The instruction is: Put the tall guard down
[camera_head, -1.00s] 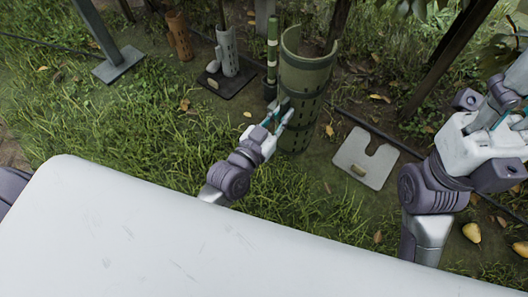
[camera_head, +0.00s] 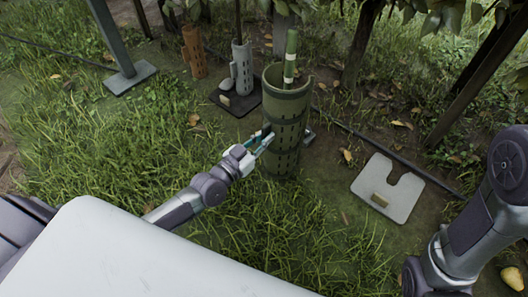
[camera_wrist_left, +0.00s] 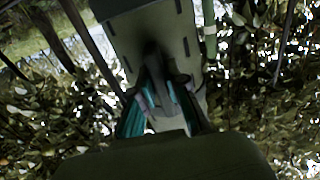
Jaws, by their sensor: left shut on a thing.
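The tall guard (camera_head: 284,125) is a green, slotted, open-topped tube, standing nearly upright in the middle of the head view. My left gripper (camera_head: 264,142) is shut on its near left side, below mid-height. In the left wrist view, the fingers (camera_wrist_left: 166,105) are against the dark guard wall (camera_wrist_left: 152,25). The guard's lower end is near the grass, but contact with the ground is unclear. A green stake with a white band (camera_head: 289,70) shows at the guard's mouth; whether it is inside or behind is unclear. My right arm shows at the right, its gripper out of frame.
A pale notched mat (camera_head: 405,198) with a tan block lies right of the guard. A grey guard (camera_head: 242,68) stands on a dark mat (camera_head: 225,104) at back left, beside a brown guard (camera_head: 194,52). A thin dark hose crosses behind. Grass in front is clear.

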